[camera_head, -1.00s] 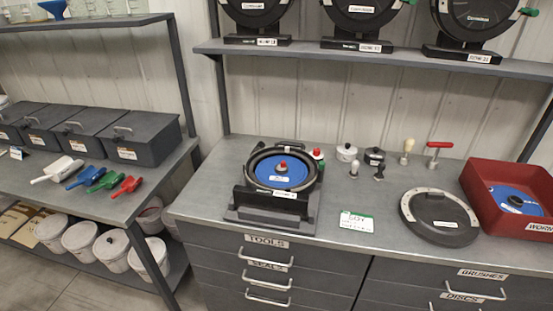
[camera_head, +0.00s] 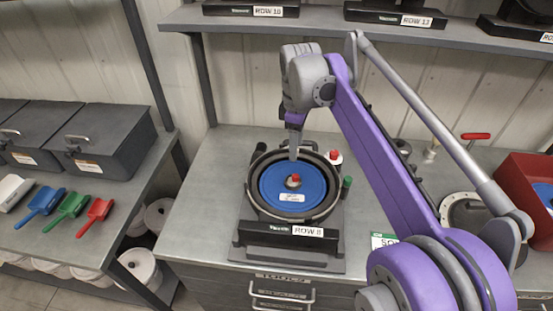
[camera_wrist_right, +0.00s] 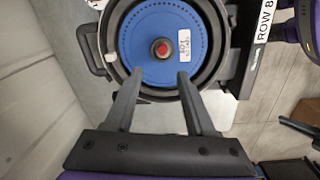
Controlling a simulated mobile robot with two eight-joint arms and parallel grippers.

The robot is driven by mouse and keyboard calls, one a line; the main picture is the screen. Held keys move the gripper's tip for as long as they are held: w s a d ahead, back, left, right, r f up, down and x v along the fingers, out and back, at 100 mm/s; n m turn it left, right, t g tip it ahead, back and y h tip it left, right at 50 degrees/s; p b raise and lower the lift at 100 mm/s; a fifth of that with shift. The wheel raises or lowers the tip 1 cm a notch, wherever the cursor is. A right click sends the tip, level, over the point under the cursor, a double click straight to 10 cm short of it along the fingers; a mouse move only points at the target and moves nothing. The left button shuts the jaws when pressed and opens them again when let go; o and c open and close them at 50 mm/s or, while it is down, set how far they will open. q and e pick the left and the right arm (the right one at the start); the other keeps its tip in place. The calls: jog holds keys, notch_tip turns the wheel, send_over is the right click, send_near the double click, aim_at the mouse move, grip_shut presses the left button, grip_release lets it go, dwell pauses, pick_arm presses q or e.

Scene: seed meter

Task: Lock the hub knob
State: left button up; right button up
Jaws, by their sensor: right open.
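The seed meter (camera_head: 250,213) lies open on the bench with a blue disc (camera_head: 272,198) in its round black housing. The hub knob (camera_head: 293,181), with a red top, stands at the disc's centre; it also shows in the right wrist view (camera_wrist_right: 162,49). My right gripper (camera_head: 294,155) reaches down above the far side of the disc. In the right wrist view its two fingers (camera_wrist_right: 158,78) are apart and empty, with the knob beyond their tips. Which way the knob is turned is too small to tell. My left gripper is not in view.
A red-capped white container (camera_head: 335,161) and a green handle (camera_head: 346,184) are at the meter's right. A red bin (camera_head: 522,190) stands at the bench's right. Colored scoops (camera_head: 70,206) lie on the left bench. My right arm hides part of the bench.

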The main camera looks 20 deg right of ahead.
aim_at(296, 176)
jog(key=f, duration=1)
jog(key=shift+s+d+f+b, duration=0.15)
jog(key=shift+d+f+b, duration=0.05)
jog(key=shift+b, duration=0.15)
grip_shut()
